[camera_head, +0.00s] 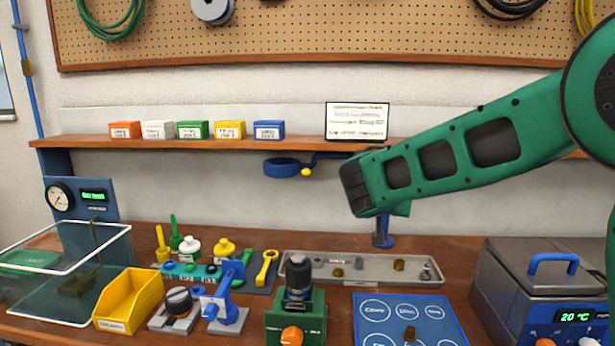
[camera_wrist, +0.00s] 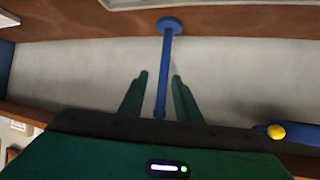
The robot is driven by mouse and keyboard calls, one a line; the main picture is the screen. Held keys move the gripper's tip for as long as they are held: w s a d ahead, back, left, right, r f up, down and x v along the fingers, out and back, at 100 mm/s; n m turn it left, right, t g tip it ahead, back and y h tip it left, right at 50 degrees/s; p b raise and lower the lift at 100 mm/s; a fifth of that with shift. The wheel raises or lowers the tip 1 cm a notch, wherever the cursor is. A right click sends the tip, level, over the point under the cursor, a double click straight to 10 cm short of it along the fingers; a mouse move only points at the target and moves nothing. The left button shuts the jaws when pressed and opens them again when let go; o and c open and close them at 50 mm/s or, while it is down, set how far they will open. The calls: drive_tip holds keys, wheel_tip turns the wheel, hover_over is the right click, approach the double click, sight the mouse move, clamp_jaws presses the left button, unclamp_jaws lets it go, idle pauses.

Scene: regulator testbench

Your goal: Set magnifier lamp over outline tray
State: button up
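The magnifier lamp (camera_head: 283,168) has a blue ring and a yellow knob on a blue arm, left of my gripper in the head view. Its blue post stands on a round foot at the back of the bench; my arm hides the post's upper part. In the wrist view the post (camera_wrist: 164,70) appears between the two green fingers of my gripper (camera_wrist: 160,75), which are apart. Whether they touch it I cannot tell. The yellow knob shows at the right there. The blue outline tray (camera_head: 450,336) lies at the front, with white circles and a small brass part on it.
A grey parts tray (camera_head: 300,270) lies behind the outline tray. A green fixture (camera_head: 312,310) stands left of it, and a grey bath with a blue handle (camera_head: 540,280) stands right. A shelf (camera_head: 220,146) with small bins and a sign runs above the bench.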

drive_tip(key=w+a+r+t, duration=0.2)
drive_tip(key=w+a+t, duration=0.15)
drive_tip(key=a, duration=0.75)
drive_tip(key=t, duration=0.3)
approach(305, 173)
drive_tip(key=w, duration=0.1)
drive_tip(key=shift+m, duration=0.4)
drive_tip(key=x, duration=1)
drive_tip(key=shift+w+d, duration=0.15)
drive_tip(key=shift+w, duration=0.15)
drive_tip(key=shift+c, duration=0.2)
